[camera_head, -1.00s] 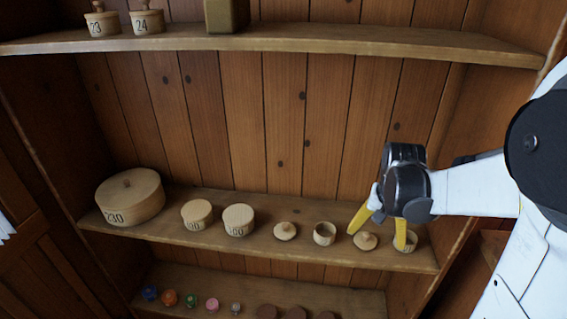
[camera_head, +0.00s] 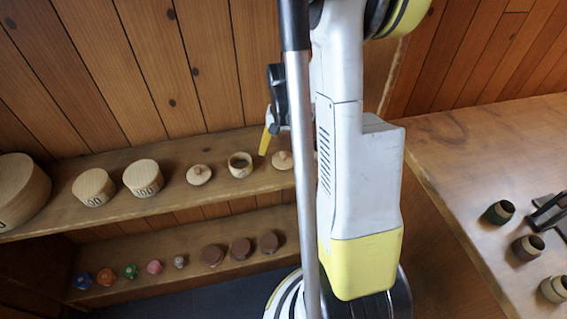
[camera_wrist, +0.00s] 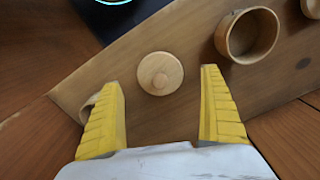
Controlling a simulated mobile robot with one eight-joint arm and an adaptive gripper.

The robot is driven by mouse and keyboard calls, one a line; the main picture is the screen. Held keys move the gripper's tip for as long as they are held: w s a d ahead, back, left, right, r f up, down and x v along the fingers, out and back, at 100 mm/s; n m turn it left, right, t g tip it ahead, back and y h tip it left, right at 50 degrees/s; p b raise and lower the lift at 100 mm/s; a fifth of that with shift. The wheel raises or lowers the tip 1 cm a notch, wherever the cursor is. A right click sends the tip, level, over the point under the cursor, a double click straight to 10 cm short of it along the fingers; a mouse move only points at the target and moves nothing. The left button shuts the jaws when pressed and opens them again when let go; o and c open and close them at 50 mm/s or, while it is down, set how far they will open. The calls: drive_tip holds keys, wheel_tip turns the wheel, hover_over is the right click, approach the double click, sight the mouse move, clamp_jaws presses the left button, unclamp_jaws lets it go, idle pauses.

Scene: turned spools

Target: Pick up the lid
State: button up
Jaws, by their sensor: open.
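A round pale wooden lid with a small knob (camera_wrist: 160,73) lies on the shelf in the wrist view, seen from above between my two yellow fingertips. My gripper (camera_wrist: 161,78) is open, with nothing held. In the head view a lid (camera_head: 282,160) sits beside one yellow finger, partly hidden by my arm, which also hides most of my gripper. An open wooden pot (camera_head: 240,165) stands to its left; it also shows in the wrist view (camera_wrist: 247,36), right of the lid. A second knobbed lid (camera_head: 200,174) lies farther left. Another round piece (camera_wrist: 89,108) is mostly hidden behind the left finger.
Numbered round boxes (camera_head: 143,178) stand farther left on the shelf. A lower shelf holds small coloured pieces (camera_head: 155,267) and brown discs (camera_head: 241,249). At right, a wooden table (camera_head: 450,150) holds several small pots (camera_head: 528,247). The shelf's plank wall rises close behind.

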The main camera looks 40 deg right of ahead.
sight(284, 153)
wheel_tip(284, 153, down, 3)
drive_tip(key=shift+d+f+b, duration=0.1)
drive_tip(key=shift+f+b, duration=0.05)
drive_tip(key=shift+b, duration=0.4)
drive_tip(key=c, duration=1.1)
drive_tip(key=shift+r, duration=0.2)
